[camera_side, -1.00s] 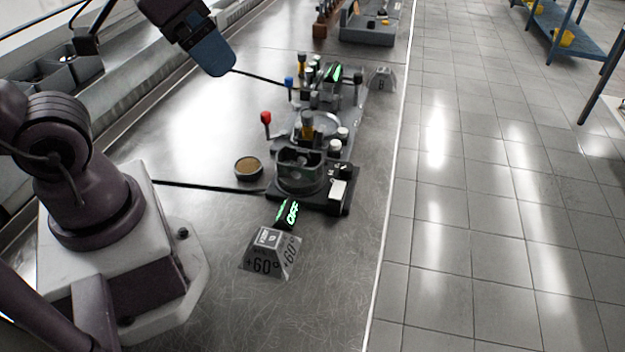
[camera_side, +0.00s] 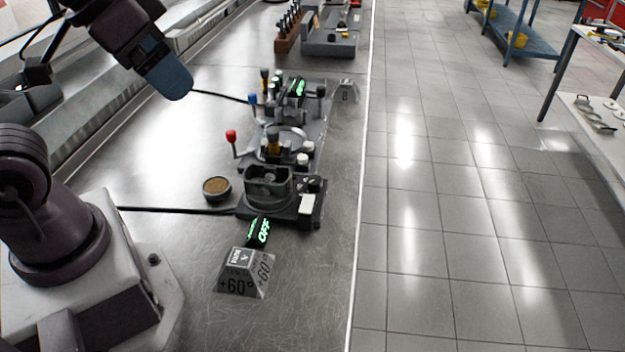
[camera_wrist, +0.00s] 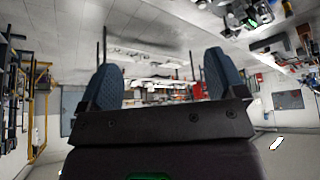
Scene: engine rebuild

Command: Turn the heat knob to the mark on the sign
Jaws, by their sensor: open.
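A grey sign (camera_side: 243,277) reading "+60°" stands on the metal bench in front of the nearest machine. That machine (camera_side: 270,192) has a round dark pot on a flat base, a white block (camera_side: 306,204) and small dark knobs (camera_side: 313,183) at its right. I cannot tell which one is the heat knob or where it points. A green-lit display (camera_side: 260,232) by the sign reads "OFF". My gripper (camera_side: 172,82) is high over the bench, left of and behind the machine. Its two blue fingers are apart and empty in the wrist view (camera_wrist: 160,85).
A red-topped lever (camera_side: 231,135), a blue-topped lever (camera_side: 252,99) and other machines stand behind. A round brown-filled dish (camera_side: 216,187) sits left of the pot. A black cable (camera_side: 175,210) crosses the bench. A second sign (camera_side: 346,91) stands farther back. Bare bench lies at left.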

